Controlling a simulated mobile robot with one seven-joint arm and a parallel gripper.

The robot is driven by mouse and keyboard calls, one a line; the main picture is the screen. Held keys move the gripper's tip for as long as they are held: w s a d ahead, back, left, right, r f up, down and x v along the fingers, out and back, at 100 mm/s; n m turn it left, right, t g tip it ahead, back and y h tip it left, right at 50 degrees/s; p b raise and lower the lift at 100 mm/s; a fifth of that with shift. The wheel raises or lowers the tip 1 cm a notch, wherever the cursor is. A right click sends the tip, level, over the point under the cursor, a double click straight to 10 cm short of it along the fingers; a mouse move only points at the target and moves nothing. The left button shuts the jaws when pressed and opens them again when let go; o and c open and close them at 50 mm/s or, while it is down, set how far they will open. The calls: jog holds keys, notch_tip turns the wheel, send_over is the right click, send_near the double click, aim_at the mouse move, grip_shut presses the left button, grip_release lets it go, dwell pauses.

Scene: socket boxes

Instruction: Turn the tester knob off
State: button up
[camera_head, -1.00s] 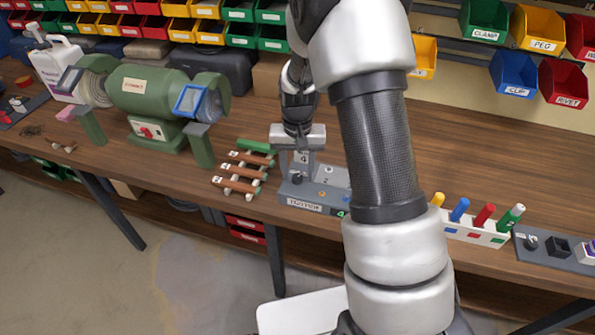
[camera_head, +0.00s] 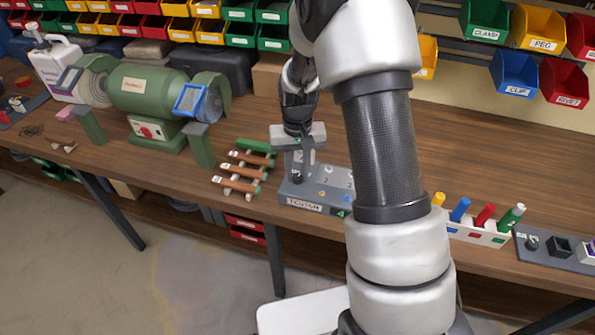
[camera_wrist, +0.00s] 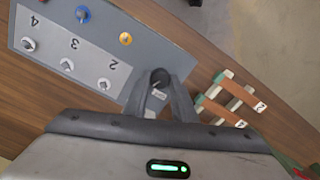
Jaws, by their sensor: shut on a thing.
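The tester is a grey box (camera_head: 300,195) on the workbench, with a label on its front; part of it is behind my arm. In the wrist view its grey top panel (camera_wrist: 85,35) carries numbered sockets, a blue round part and an orange one. The dark round knob (camera_wrist: 160,76) stands at the panel's corner, between my gripper's fingers. It also shows in the head view (camera_head: 297,177). My gripper (camera_wrist: 160,88) points down and is shut on the knob. It also shows above the box in the head view (camera_head: 297,170). The knob's setting cannot be read.
A rack of brown and green cylinders (camera_head: 243,172) lies close left of the tester. A green bench grinder (camera_head: 150,95) stands farther left. A white holder with coloured pegs (camera_head: 475,232) stands to the right. Bare bench lies behind it.

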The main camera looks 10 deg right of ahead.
aim_at(297, 176)
jog(key=n, duration=1)
jog(key=shift+n, duration=0.3)
dwell(0.4)
jog(key=o, duration=1)
jog(key=shift+o, duration=0.2)
notch_tip(297, 176, up, 18)
jog(key=p, duration=0.1)
jog(key=shift+f, duration=0.25)
